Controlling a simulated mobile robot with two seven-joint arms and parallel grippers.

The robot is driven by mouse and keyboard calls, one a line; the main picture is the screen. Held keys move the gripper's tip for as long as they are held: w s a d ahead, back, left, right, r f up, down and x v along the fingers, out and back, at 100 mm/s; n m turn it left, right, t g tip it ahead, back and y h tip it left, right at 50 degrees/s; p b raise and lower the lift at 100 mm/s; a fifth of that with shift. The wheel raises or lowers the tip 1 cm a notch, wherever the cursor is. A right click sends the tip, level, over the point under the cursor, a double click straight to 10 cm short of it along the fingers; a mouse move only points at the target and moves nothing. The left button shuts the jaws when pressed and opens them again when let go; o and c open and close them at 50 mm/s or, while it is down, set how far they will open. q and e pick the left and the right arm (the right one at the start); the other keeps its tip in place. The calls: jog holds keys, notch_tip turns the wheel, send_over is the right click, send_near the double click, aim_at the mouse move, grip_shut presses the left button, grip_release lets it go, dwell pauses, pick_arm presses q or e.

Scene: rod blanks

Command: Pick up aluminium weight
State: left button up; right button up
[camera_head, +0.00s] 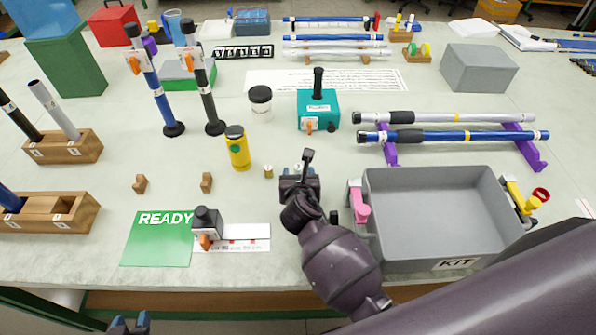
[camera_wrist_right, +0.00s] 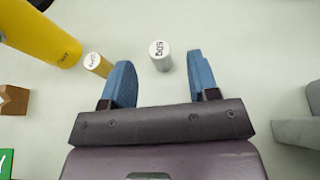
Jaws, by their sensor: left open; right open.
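The aluminium weight (camera_wrist_right: 160,57) is a small silver cylinder with a printed top in the right wrist view. It stands upright on the table, just ahead of and between the blue fingers of my right gripper (camera_wrist_right: 161,78), which is open and empty. In the head view my right gripper (camera_head: 299,174) largely hides the weight. A brass weight (camera_wrist_right: 97,64) stands to the left, outside the left finger; it also shows in the head view (camera_head: 268,171). My left gripper (camera_head: 130,325) is open at the bottom edge of the head view, away from the weights.
A yellow cylinder (camera_head: 238,150) stands left of the brass weight. A teal box (camera_head: 318,112) stands behind my right gripper. A grey KIT bin (camera_head: 374,222) is to the right. A green READY mat (camera_head: 150,246) lies front left. Small wooden blocks (camera_head: 207,182) stand left.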

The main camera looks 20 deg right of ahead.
aim_at(298, 171)
jog(key=shift+x, duration=1.1)
jog(key=shift+w+f, duration=0.1)
jog(key=shift+f, duration=0.05)
pick_arm(q)
jog(key=shift+s+f, duration=0.3)
jog(key=shift+f, duration=0.15)
jog(key=shift+s, duration=0.1)
pick_arm(e)
jog(key=shift+c, duration=0.3)
jog(key=shift+c, duration=1.2)
jog(key=c, duration=0.7)
pick_arm(q)
jog(key=shift+w, duration=0.2)
